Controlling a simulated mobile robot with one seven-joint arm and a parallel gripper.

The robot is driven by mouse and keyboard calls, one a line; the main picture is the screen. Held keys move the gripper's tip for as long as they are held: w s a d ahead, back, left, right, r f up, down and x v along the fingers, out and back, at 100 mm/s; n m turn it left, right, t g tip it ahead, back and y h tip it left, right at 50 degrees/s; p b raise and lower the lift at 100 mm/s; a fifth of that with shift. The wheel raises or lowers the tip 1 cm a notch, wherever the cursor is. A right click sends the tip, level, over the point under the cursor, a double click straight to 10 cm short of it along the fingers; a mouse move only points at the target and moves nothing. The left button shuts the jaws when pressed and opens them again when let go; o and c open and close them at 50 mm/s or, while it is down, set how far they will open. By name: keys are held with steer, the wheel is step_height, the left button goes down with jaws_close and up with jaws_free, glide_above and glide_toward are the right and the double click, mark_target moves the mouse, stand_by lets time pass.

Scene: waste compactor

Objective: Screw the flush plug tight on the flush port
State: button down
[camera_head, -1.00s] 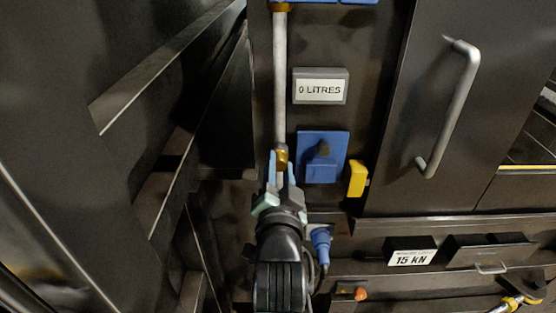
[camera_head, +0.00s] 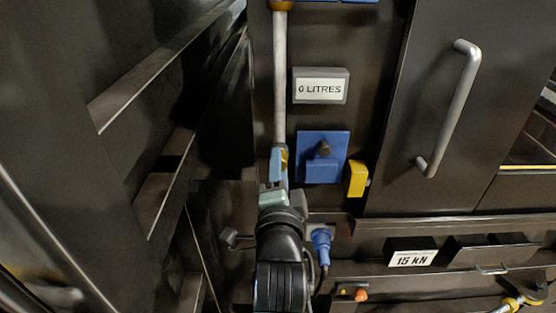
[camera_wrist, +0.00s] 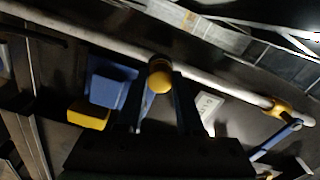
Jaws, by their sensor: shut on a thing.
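A grey vertical pipe (camera_head: 280,90) runs down the dark panel to a brass-yellow fitting (camera_head: 284,158) at its lower end. In the wrist view a round yellow plug (camera_wrist: 159,77) sits at the pipe, between my two dark fingers. My gripper (camera_head: 278,163) is shut on this plug; its fingers appear nearly edge-on in the head view and hide most of it. The wrist view shows the fingers on either side of the plug (camera_wrist: 160,100). The port's thread is hidden, so how tightly the plug sits cannot be told.
Right of the pipe are a "0 LITRES" display (camera_head: 320,88), a blue socket (camera_head: 323,157) and a yellow block (camera_head: 356,179). A blue connector (camera_head: 321,243) with a cable is close to my wrist. A door handle (camera_head: 450,108) stands out farther right.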

steer(key=shift+c, duration=2.3)
jaws_free()
steer(key=shift+c, duration=0.4)
steer(key=n, duration=2)
steer(key=shift+n, duration=0.3)
steer(key=shift+c, duration=0.2)
